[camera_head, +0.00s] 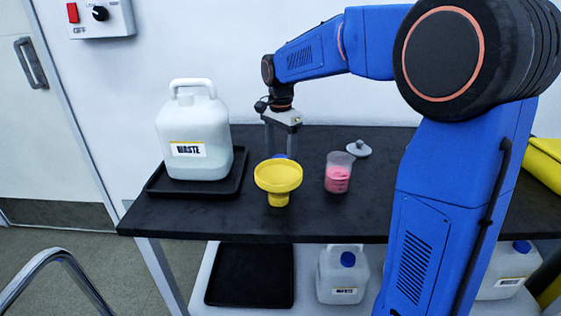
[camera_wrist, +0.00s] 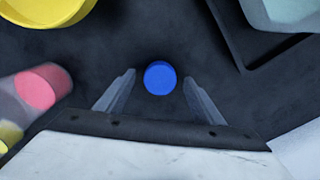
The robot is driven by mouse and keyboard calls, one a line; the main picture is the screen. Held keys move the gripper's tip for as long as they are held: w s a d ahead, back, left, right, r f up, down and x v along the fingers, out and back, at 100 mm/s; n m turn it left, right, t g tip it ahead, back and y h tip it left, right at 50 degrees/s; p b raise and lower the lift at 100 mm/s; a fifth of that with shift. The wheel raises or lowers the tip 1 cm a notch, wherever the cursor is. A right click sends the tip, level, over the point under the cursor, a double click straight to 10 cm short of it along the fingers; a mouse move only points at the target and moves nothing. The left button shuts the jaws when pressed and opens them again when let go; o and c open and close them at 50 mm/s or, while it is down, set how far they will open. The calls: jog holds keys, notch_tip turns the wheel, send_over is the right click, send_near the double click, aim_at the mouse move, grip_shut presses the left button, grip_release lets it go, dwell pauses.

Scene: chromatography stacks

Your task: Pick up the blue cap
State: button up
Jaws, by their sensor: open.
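The blue cap (camera_wrist: 160,77) lies on the black table top and shows as a round blue disc in the wrist view. It sits just ahead of and between the two fingers of my gripper (camera_wrist: 158,92). The fingers are apart with nothing between them touching the cap, as far as I can see. In the head view my gripper (camera_head: 281,150) points down behind the yellow funnel, and a bit of the blue cap (camera_head: 280,156) shows there, mostly hidden by the funnel rim.
A yellow funnel (camera_head: 278,177) stands in front of my gripper. A beaker with pink contents (camera_head: 338,172) and a grey lid (camera_head: 359,148) are to the right. A white waste jug (camera_head: 193,135) stands in a black tray (camera_head: 170,189) to the left. Capped jugs stand below.

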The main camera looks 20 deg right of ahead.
jog(key=shift+f, duration=0.25)
jog(key=c, duration=1.1)
jog(key=shift+r, duration=0.1)
